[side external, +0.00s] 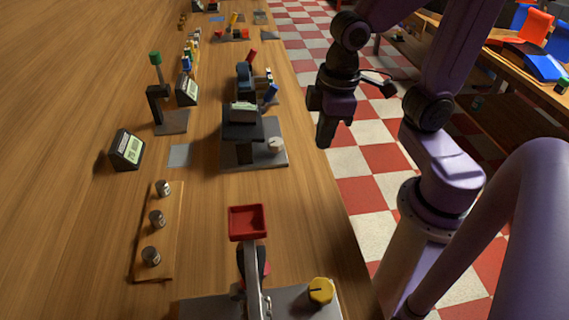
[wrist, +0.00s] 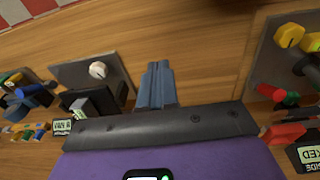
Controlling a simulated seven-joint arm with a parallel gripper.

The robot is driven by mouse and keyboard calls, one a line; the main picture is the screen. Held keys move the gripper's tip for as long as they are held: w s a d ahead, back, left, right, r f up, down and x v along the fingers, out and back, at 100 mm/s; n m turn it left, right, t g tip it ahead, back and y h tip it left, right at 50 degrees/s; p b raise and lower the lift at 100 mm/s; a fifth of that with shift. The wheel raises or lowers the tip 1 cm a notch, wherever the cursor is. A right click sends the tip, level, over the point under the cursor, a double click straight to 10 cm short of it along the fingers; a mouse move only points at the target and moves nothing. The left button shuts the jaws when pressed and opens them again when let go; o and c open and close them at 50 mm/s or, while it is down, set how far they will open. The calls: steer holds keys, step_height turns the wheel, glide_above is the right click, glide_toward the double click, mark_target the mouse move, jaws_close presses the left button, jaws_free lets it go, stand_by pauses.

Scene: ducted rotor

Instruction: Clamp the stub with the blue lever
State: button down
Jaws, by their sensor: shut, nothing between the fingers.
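A blue part, probably the same lever, shows at the left edge of the wrist view (wrist: 36,91). I cannot make out the stub or whether the lever presses on anything. My gripper (side external: 325,138) is shut and empty, pointing down to the right of the black stand, near the table's right edge. In the wrist view its closed fingers (wrist: 157,84) are over bare wood, apart from every object.
Nearer are a red tray (side external: 248,222) and a yellow knob (side external: 321,290). A wooden rack (side external: 169,238) with metal cylinders is at left. Bare wood lies between.

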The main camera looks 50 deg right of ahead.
steer(key=s+d+f+n, duration=0.1)
steer(key=s+n, duration=0.2)
steer(key=s, duration=0.4)
steer(key=shift+s+n+g, duration=0.25)
steer(key=shift+n+g, duration=0.15)
